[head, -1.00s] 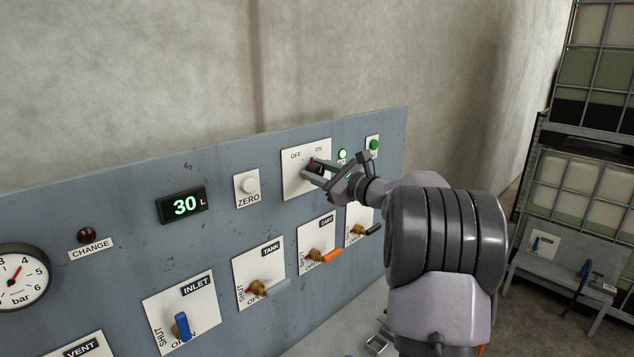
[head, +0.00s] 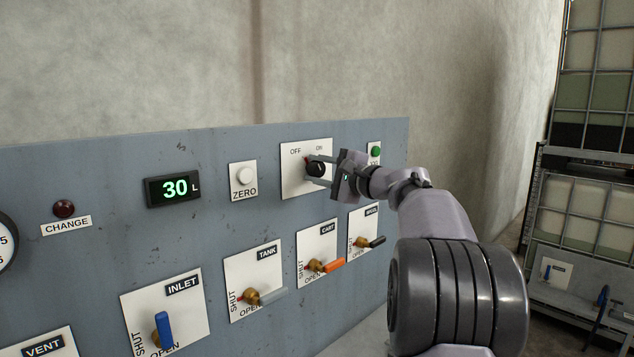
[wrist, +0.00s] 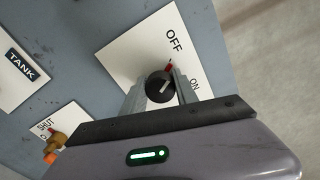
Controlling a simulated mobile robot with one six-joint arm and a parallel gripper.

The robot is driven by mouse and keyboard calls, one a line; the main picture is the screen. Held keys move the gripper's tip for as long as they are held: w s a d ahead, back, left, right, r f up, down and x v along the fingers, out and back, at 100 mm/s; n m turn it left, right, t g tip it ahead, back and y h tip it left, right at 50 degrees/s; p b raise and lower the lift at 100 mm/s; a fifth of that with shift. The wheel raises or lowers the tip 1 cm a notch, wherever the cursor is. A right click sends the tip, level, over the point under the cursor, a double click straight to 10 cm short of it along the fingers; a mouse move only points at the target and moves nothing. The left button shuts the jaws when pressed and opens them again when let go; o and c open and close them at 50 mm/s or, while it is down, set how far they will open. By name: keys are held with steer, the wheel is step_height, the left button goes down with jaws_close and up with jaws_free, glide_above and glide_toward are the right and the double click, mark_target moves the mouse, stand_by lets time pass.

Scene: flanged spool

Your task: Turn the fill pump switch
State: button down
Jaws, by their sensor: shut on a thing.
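The fill pump switch is a round black knob (head: 316,169) with a white line and a red tip, on a white plate (head: 291,182) marked OFF at left and ON at right. My gripper (head: 319,170) is shut on the knob, one finger above and one below it in the head view. In the wrist view the knob (wrist: 158,90) sits between both fingers (wrist: 157,92). Its red tip (wrist: 168,67) points towards OFF. The plate's name label is not visible.
Left of the plate are a white ZERO button (head: 243,176) and a display (head: 174,188) reading 30 L. Valve handles lie below: INLET blue (head: 163,329), TANK grey (head: 272,296), CART orange (head: 333,265). A green button (head: 375,152) shows just beyond my gripper.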

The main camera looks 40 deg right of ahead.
steer(key=shift+f+n+b, duration=0.15)
steer(key=shift+n+b, duration=0.35)
steer(key=shift+n, duration=0.1)
steer(key=c, duration=0.9)
jaws_free()
steer(key=shift+c, duration=0.2)
steer(key=s+d, duration=0.1)
steer(key=s, duration=1.6)
steer(key=shift+s+d+p, duration=0.15)
steer(key=shift+s+p, duration=0.1)
steer(key=shift+p, duration=0.15)
